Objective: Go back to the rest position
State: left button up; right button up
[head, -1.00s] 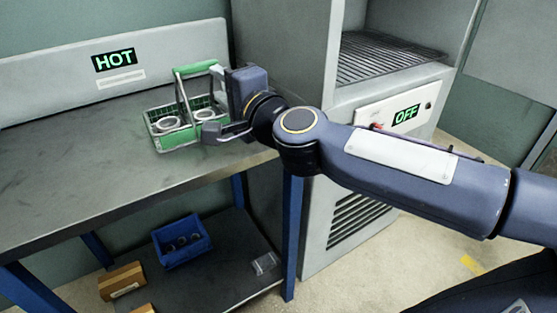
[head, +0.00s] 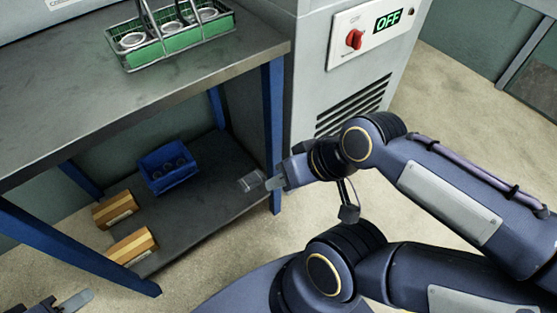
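The green wire basket (head: 183,45) stands on the grey table top at the top of the view, with metal rings in it; its handle's top is cut off by the frame. My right gripper (head: 312,198) is beside the table's front right blue leg, below the table top. Its two fingers are apart with nothing seen between them, and it is clear of the basket. My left gripper (head: 62,303) shows only as a fingertip and a bit of body at the bottom left corner, so its opening is hidden.
The grey table (head: 100,100) has a lower shelf with a blue bin (head: 167,168) of rings, wooden blocks (head: 132,246) and a small clear box (head: 250,182). A grey machine (head: 310,60) with a red knob (head: 355,39) and OFF sign stands right. Floor (head: 460,90) is free at right.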

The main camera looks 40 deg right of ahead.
notch_tip(320, 180, up, 26)
jog(key=p, duration=2.5)
jog(key=shift+p, duration=0.35)
